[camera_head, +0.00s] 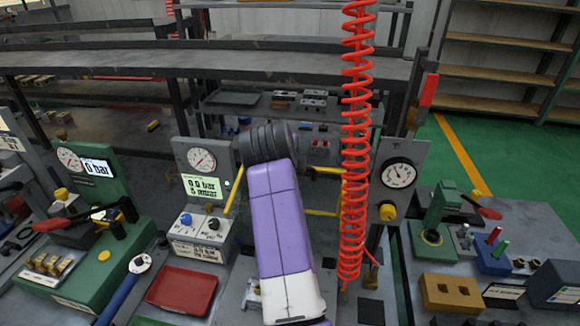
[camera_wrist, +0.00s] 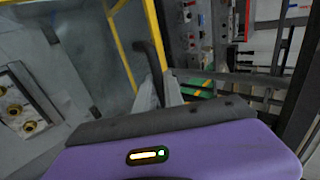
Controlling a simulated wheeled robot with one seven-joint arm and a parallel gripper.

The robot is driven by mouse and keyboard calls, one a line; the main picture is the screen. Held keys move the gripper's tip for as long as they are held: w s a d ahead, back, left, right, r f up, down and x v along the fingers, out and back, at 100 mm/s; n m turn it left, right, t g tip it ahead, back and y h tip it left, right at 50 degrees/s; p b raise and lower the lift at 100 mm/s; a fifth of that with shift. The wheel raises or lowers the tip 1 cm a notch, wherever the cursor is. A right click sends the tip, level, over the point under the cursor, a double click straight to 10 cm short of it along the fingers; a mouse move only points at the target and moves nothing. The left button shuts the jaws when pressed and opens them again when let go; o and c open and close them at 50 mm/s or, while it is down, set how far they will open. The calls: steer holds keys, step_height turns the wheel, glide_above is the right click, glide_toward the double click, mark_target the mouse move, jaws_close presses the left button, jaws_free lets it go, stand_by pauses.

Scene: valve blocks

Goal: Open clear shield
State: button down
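The clear shield shows as a see-through panel in a yellow frame (camera_wrist: 154,38) in the wrist view. In the head view parts of its yellow frame (camera_head: 322,212) show on both sides of my purple arm. A dark curved bar (camera_wrist: 147,54), which looks like a handle, stands beside the frame. My gripper (camera_wrist: 160,88) shows as pale finger shapes at the lower end of this bar. I cannot tell whether they touch or grip it. In the head view my arm hides the gripper and the middle of the shield.
A red coiled hose (camera_head: 355,150) hangs just right of my arm. A gauge panel (camera_head: 203,170) stands left, and another gauge (camera_head: 399,174) stands right. A red tray (camera_head: 182,291) lies at the front left. Brass fittings (camera_wrist: 27,120) sit at the wrist view's left.

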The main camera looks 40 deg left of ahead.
steer(key=c, duration=1.5)
jaws_free()
steer(key=shift+f, duration=0.1)
steer(key=shift+o, duration=0.2)
steer(key=shift+s, duration=0.1)
steer(key=b+v, duration=0.1)
steer(key=v, duration=0.6)
steer(key=shift+r, duration=0.4)
steer(key=shift+s+d, duration=0.1)
steer(key=shift+d, duration=0.05)
